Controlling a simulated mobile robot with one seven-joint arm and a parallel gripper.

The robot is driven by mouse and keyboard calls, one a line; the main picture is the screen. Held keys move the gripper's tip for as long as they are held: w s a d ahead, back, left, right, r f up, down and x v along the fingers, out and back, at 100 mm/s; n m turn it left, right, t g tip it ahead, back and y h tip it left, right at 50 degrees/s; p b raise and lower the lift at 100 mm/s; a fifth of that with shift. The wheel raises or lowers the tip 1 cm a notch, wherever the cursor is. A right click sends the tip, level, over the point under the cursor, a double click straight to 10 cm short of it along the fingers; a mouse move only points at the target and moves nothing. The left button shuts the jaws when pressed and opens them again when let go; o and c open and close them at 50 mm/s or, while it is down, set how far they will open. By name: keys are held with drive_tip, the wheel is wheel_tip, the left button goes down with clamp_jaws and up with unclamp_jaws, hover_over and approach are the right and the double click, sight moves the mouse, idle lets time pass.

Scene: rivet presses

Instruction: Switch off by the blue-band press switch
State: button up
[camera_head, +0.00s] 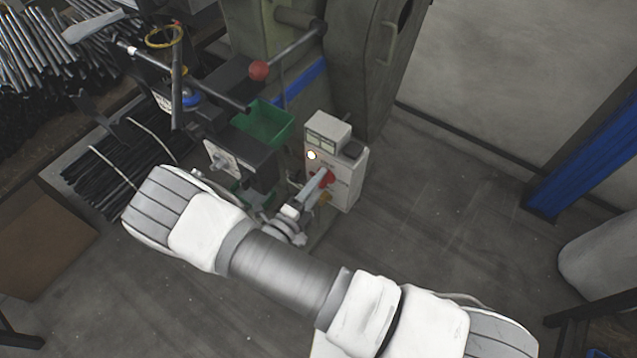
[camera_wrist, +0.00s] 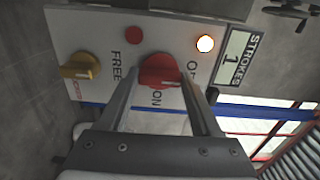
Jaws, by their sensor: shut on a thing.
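The red switch knob (camera_wrist: 158,69) is on the pale control panel (camera_wrist: 108,35), between "FREE", "ON" and a label starting with "O" that a finger partly covers. My gripper (camera_wrist: 163,82) has one finger on each side of the knob and is shut on it. In the head view my gripper (camera_head: 316,186) reaches the front of the control box (camera_head: 350,180), and the red knob (camera_head: 329,178) shows beside the fingers. The box stands beside the green press (camera_head: 350,60), which carries a blue band (camera_head: 305,82). The lamp (camera_wrist: 205,43) on the panel is lit.
A yellow knob (camera_wrist: 80,66) and a small red button or lamp (camera_wrist: 134,34) share the panel. The counter (camera_wrist: 240,58) reads STROKES 1. A green bin (camera_head: 265,125) and a red-ball lever (camera_head: 258,70) are left of the box. Floor to its right is clear.

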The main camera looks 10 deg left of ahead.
drive_tip(key=o, duration=1.4)
drive_tip(key=shift+s, duration=0.15)
drive_tip(key=v, duration=1.7)
drive_tip(key=shift+s, duration=0.1)
